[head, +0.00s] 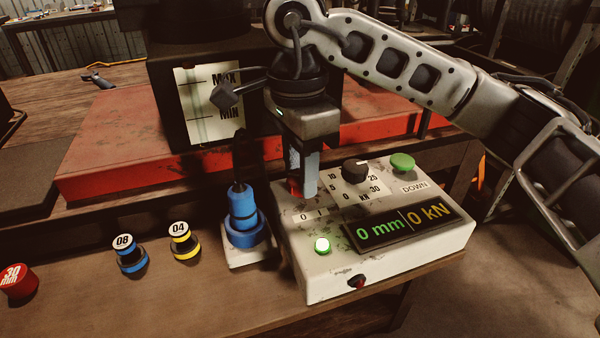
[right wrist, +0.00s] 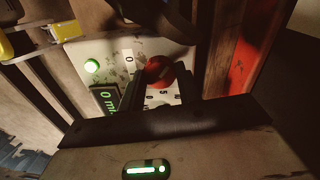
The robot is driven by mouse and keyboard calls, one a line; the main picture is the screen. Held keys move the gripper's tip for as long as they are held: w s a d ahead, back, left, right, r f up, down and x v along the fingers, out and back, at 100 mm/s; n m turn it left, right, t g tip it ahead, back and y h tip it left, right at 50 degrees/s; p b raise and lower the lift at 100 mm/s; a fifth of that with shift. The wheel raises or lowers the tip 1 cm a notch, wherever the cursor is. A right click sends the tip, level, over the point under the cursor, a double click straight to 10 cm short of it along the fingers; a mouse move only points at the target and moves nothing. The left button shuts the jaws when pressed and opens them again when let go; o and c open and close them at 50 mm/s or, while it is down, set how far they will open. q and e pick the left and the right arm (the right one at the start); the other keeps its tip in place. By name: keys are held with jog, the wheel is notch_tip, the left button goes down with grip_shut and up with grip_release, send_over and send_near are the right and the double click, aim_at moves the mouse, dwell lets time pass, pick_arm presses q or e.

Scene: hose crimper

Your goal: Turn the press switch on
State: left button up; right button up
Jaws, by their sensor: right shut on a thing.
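The white press control box (head: 330,275) stands on the bench at centre right. Its red switch knob (head: 294,188) is mostly hidden in the head view, above the "0 I" label (head: 310,215). The right wrist view shows the red knob (right wrist: 158,70) between my fingers. My right gripper (head: 303,188) points down over the box and is shut on the knob. A green lamp (head: 322,245) on the box is lit. The display (head: 403,226) is lit and reads 0 mm and 0 kN. My left gripper is not in view.
A black dial (head: 356,171) and green DOWN button (head: 402,162) sit on the box. A blue cylindrical piece (head: 243,208) stands left of it. Discs 08 (head: 125,250) and 04 (head: 180,236) and a red 30 mm piece (head: 18,280) lie further left. The red press base (head: 105,150) is behind.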

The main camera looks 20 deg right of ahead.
aim_at(298, 173)
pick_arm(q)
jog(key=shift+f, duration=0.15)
pick_arm(e)
jog(key=shift+m, duration=0.7)
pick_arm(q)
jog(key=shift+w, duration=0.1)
pick_arm(e)
jog(key=o, duration=1)
pick_arm(q)
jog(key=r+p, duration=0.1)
jog(key=p, duration=0.1)
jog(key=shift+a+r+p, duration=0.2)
jog(key=shift+p, duration=0.1)
pick_arm(e)
notch_tip(298, 173, up, 16)
jog(key=shift+w, duration=0.4)
